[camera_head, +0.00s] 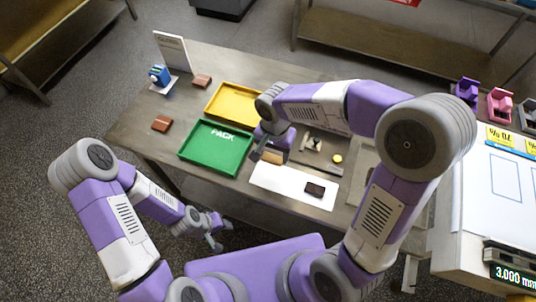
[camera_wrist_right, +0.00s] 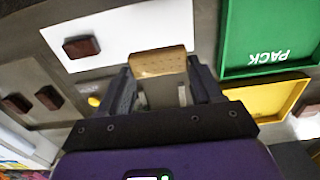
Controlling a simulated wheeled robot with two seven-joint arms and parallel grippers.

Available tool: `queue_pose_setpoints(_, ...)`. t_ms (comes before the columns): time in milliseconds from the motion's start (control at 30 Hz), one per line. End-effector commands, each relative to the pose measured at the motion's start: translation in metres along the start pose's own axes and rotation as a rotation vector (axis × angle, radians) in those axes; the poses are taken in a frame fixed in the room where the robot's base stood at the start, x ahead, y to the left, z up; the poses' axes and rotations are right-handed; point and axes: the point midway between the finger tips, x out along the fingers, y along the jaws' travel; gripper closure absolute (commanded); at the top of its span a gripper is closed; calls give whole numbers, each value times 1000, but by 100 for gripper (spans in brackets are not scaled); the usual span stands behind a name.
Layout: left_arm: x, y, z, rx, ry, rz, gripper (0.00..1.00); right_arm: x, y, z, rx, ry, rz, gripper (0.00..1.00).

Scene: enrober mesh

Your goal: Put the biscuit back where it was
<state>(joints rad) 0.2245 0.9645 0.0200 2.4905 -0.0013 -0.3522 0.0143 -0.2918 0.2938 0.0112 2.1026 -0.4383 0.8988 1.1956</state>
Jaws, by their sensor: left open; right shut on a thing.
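My right gripper (camera_head: 270,154) is shut on a tan biscuit (camera_wrist_right: 160,62), which sits between its fingertips in the right wrist view. The biscuit (camera_head: 272,157) shows partly in the head view, over or at the back edge of a white sheet (camera_head: 266,179). I cannot tell whether it touches the table. A dark brown biscuit (camera_head: 315,189) lies on the sheet's right part; it also shows in the wrist view (camera_wrist_right: 82,46). My left gripper (camera_head: 215,232) is open and empty, in front of the table's front edge.
A green PACK tray (camera_head: 183,154) and a yellow tray (camera_head: 209,108) stand left of my right gripper. Brown blocks (camera_head: 161,123) (camera_head: 202,80), a blue device (camera_head: 159,75) and an upright card (camera_head: 172,50) stand further left.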

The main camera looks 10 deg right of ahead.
Motion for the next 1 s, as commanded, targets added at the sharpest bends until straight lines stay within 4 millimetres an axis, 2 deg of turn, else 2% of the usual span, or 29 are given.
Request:
queue_pose_setpoints(200,10,-4,0,-1,-1,0,57,43,1,1,4,-5,5,52)
queue_pose_setpoints(467,13,-5,0,-1,-1,0,57,66,0,1,4,-4,2,52)
queue_pose_setpoints(633,19,-7,-1,0,0,0,57,91,1,1,3,-5,4,52)
queue_pose_setpoints(700,19,-8,-1,-1,0,0,57,96,1,1,4,-5,3,52)
queue_pose_setpoints(1000,21,-8,-1,0,0,0,57,97,0,1,4,-3,1,52)
